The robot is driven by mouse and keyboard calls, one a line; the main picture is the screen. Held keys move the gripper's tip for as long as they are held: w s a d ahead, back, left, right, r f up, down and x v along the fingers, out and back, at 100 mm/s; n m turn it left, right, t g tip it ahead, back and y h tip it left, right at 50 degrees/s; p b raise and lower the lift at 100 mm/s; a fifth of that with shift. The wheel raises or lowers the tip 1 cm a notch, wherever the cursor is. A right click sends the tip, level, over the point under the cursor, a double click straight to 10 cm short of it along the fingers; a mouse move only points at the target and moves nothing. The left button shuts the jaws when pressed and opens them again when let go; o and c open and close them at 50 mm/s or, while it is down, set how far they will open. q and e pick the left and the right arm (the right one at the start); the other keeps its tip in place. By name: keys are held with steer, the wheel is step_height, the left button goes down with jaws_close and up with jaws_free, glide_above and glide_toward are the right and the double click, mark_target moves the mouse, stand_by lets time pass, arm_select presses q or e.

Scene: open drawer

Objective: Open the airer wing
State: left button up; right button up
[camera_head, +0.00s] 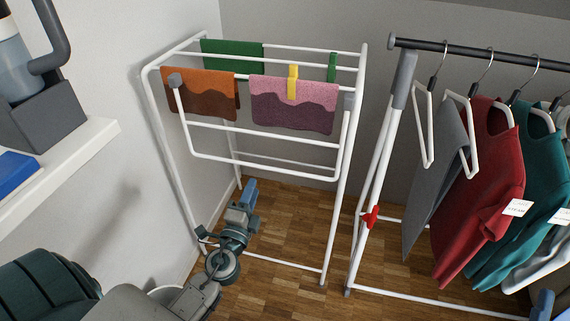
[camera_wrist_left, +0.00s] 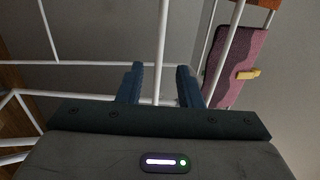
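The white airer (camera_head: 328,235) stands against the wall with cloths on its upper rails. Its wing (camera_head: 265,172), a U-shaped white frame, hangs down at the front from grey pivots. My left gripper (camera_head: 250,190) is just below the wing's lower bar, left of its middle. In the left wrist view the left gripper (camera_wrist_left: 162,75) is open, with blue fingers apart. A white bar (camera_wrist_left: 163,35) runs in line with the gap between them; whether it is inside the gap or beyond I cannot tell. Part of my right gripper (camera_head: 543,303) shows at the lower right edge; its opening is unclear.
Orange (camera_head: 200,95), pink (camera_head: 293,105) and green (camera_head: 232,53) cloths hang on the airer. A clothes rack (camera_head: 377,185) with a red clip (camera_head: 371,217) and several garments stands on the right. A white shelf (camera_head: 60,165) is on the left. Wooden floor (camera_head: 285,215) shows beneath the airer.

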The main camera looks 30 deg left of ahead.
arm_select(q)
steer(key=p+x, duration=0.2)
steer(key=x, duration=0.8)
steer(key=shift+w+p, duration=0.2)
steer(key=shift+p, duration=0.1)
steer(key=shift+a, duration=0.1)
jaws_close()
arm_select(e)
step_height(320, 180, down, 15)
steer(key=m+g, duration=0.1)
steer(key=g, duration=0.8)
steer(key=shift+a+g+h, duration=0.3)
steer(key=shift+h, duration=0.1)
